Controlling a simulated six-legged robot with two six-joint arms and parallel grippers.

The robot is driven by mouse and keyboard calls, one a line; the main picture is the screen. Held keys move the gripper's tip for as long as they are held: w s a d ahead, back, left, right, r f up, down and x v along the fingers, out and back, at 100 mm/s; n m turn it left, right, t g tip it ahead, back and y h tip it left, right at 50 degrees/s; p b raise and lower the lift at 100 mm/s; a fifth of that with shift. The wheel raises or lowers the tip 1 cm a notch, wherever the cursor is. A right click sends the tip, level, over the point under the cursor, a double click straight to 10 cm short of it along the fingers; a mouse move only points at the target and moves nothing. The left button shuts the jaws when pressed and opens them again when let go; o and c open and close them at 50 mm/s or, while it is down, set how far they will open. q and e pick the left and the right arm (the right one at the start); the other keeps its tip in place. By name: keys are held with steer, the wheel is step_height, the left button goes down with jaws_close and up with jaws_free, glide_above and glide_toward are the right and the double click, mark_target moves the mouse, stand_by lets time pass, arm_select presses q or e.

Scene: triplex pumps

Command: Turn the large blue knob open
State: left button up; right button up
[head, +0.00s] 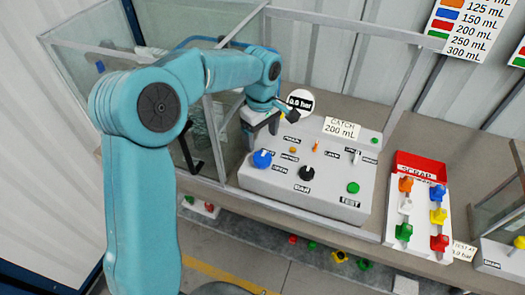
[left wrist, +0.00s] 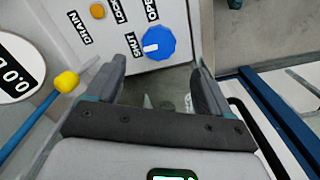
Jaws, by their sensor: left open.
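The large blue knob (head: 262,158) sits at the left end of the grey control panel (head: 330,191). In the left wrist view the blue knob (left wrist: 165,42) is round, and its white mark points toward the SHUT label (left wrist: 133,43). The OPEN label (left wrist: 151,10) is beside the knob, at the top of that view. My left gripper (head: 261,130) is above and behind the knob, apart from it. In the left wrist view my left gripper (left wrist: 157,78) has its fingers spread, with nothing between them. My right gripper is not in view.
A black knob (head: 307,174), a green TEST button (head: 353,188) and small switches share the panel. A round gauge (head: 300,102) stands behind it. A yellow-tipped blue rod (left wrist: 66,82) is near the left finger in the wrist view. A glass-walled enclosure (head: 75,60) stands left.

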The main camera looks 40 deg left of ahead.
mark_target(262, 157)
arm_select(q)
steer(key=f, duration=0.4)
steer(key=shift+w+f+p, duration=0.3)
steer(key=shift+w+p, duration=0.05)
steer(key=shift+w, duration=0.05)
steer(key=shift+s+d+f, duration=0.15)
steer(key=shift+s+f, duration=0.5)
steer(key=shift+f, duration=0.7)
steer(key=shift+w+a+f+p, duration=0.2)
steer(key=shift+w+f+p, duration=0.1)
steer(key=shift+w+f, duration=0.35)
steer(key=shift+s+d+r, duration=0.1)
steer(key=shift+s+d, duration=0.05)
steer(key=shift+s, duration=0.15)
steer(key=shift+s+r, duration=0.15)
steer(key=shift+s, duration=0.1)
steer(key=c, duration=0.8)
steer(key=shift+w, duration=0.25)
steer(key=shift+c, duration=1.2)
